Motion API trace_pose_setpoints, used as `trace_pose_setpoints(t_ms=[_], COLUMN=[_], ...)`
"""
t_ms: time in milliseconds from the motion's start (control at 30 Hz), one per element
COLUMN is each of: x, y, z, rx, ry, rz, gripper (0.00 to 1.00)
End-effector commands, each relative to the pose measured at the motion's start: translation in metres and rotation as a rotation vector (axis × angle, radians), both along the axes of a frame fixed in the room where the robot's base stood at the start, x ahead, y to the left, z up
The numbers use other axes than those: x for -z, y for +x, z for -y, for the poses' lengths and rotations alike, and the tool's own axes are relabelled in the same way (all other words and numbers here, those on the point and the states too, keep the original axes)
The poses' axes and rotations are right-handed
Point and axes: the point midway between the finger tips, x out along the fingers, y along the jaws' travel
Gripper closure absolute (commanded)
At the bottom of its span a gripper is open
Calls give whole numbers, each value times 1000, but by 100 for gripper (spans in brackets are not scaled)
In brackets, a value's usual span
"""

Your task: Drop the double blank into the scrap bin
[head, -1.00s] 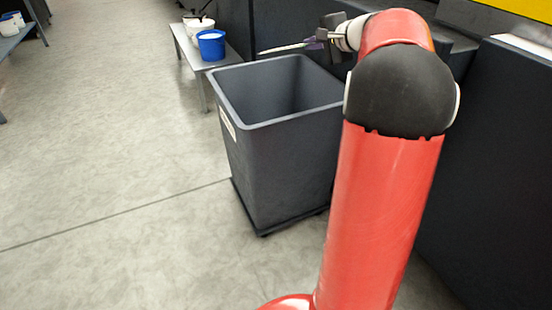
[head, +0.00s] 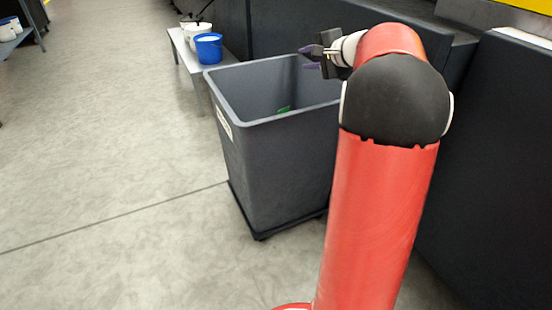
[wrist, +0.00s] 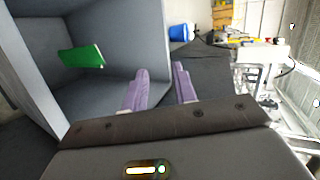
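The scrap bin (head: 240,133) is a tall grey bin on a dark wheeled base, left of my arm. My gripper (head: 307,58) is over the bin's far right rim, with its two purple fingers apart and nothing between them. In the wrist view my gripper (wrist: 158,82) also shows open and empty. A green flat piece, which looks like the blank (wrist: 82,56), is inside the bin in the wrist view. In the head view only a small green bit of it (head: 284,109) shows past the near rim. I cannot tell whether it is two layers.
A low grey bench (head: 182,42) with a blue bucket (head: 209,47) and a white bucket stands behind the bin. A dark machine side (head: 490,180) is at the right.

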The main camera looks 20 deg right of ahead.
Motion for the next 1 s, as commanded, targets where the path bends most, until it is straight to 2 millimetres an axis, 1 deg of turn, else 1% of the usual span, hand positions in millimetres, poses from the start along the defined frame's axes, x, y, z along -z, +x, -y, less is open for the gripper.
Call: trace_pose_setpoints(t_ms=[167, 267, 367, 600, 700, 833, 1000], x=[0, -2, -7, -23, -28, -30, -30], y=[0, -4, -15, -52, -62, -69, -69], z=[0, 2, 5, 15, 18, 19, 20], rx=[0, 1, 2, 2, 2, 0, 0], ry=[0, 0, 0, -1, 0, 1, 1], rz=[0, 0, 1, 0, 1, 0, 0], gripper=[72, 72, 72, 72, 72, 72, 72])
